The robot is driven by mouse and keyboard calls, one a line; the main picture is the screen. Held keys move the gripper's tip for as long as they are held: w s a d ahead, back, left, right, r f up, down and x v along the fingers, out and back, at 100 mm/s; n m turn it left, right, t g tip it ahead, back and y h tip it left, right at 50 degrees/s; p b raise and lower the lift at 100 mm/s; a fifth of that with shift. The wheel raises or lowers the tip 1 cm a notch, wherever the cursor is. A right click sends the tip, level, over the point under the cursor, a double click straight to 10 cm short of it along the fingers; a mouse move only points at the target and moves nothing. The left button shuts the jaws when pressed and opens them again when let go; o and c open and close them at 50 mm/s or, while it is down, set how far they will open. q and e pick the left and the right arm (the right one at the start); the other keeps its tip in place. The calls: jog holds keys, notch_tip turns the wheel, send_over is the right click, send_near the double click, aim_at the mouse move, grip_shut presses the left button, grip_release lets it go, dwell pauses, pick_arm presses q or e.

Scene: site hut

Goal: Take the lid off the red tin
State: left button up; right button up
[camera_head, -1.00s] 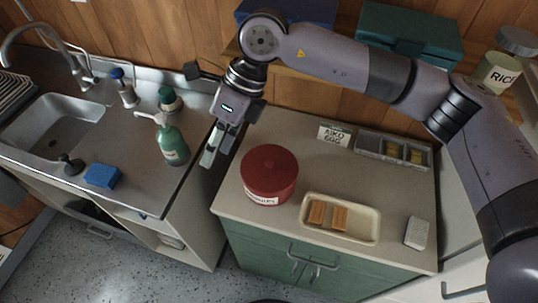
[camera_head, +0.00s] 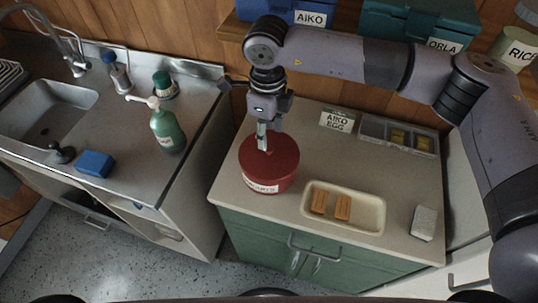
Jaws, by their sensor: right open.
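The red tin (camera_head: 266,183) stands upright on the counter over the green cabinet, with a white label on its front. Its round red lid (camera_head: 280,156) is on top. My right gripper (camera_head: 263,146) comes down from above, over the far left part of the lid, fingers pointing down. It is open with nothing between its fingers. I cannot tell whether the fingertips touch the lid. The gripper hides a small part of the lid's far side. My left gripper is not in view.
A cream tray (camera_head: 365,224) with two orange-brown blocks lies right of the tin. A white block (camera_head: 423,222) is at the counter's right. A sign card (camera_head: 337,121) and a grey divided box (camera_head: 398,134) stand behind. A green bottle (camera_head: 167,131) stands by the sink.

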aim_at(269, 148)
jog(key=f, duration=0.5)
jog(key=shift+s+d+f+b, duration=0.1)
jog(key=shift+s+f+b, duration=0.1)
jog(key=shift+b, duration=0.2)
jog(key=shift+c, duration=0.5)
grip_shut()
